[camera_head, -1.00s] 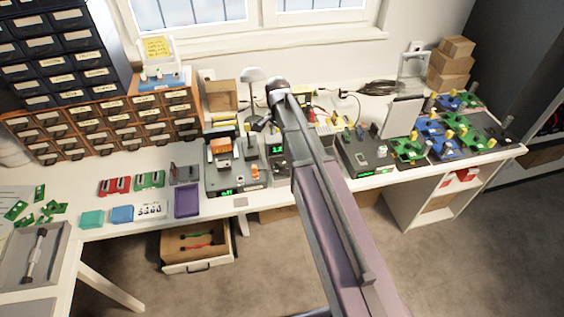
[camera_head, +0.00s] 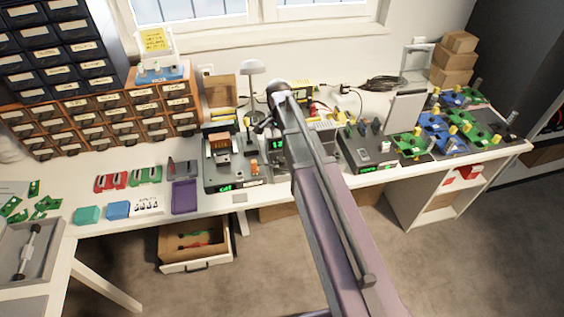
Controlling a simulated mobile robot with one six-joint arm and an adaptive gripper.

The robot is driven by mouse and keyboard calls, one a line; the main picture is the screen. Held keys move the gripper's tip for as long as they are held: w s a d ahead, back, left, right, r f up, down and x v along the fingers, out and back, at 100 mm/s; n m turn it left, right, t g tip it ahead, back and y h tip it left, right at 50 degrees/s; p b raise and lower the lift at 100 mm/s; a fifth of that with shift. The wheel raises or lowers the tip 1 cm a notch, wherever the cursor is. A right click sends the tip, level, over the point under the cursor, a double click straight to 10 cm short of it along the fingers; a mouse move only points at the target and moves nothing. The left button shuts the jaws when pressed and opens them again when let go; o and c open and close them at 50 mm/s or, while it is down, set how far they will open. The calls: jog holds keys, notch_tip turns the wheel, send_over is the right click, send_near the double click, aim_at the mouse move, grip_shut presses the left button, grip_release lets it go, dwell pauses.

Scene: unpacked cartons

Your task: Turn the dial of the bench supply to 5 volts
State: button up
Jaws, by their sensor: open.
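A small instrument with a lit green display (camera_head: 278,144) stands on the bench, partly hidden behind my arm; it may be the bench supply. Its dial cannot be made out. My gripper (camera_head: 262,126) is at the end of the arm, small and dark, just left of and above that display. It looks open and empty, apart from the bench top. Two other dark units with green displays stand nearby: one to the left (camera_head: 224,187) with an orange part on it, and one to the right (camera_head: 366,168) with knobs on top. The display digits are too small to read.
A lamp with a pale shade (camera_head: 254,67) stands behind the gripper. Drawer cabinets (camera_head: 100,120) fill the back left. Trays with green and blue boards (camera_head: 440,130) crowd the right. An open drawer (camera_head: 195,245) juts out below the bench.

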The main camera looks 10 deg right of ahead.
aim_at(282, 159)
jog(key=shift+s+d+f+b, duration=0.1)
jog(key=shift+s+f+b, duration=0.05)
jog(key=shift+f+b, duration=2.3)
jog(key=shift+s+d+f+b, duration=0.1)
jog(key=shift+f+b, duration=2.15)
jog(key=shift+f, duration=0.3)
grip_shut()
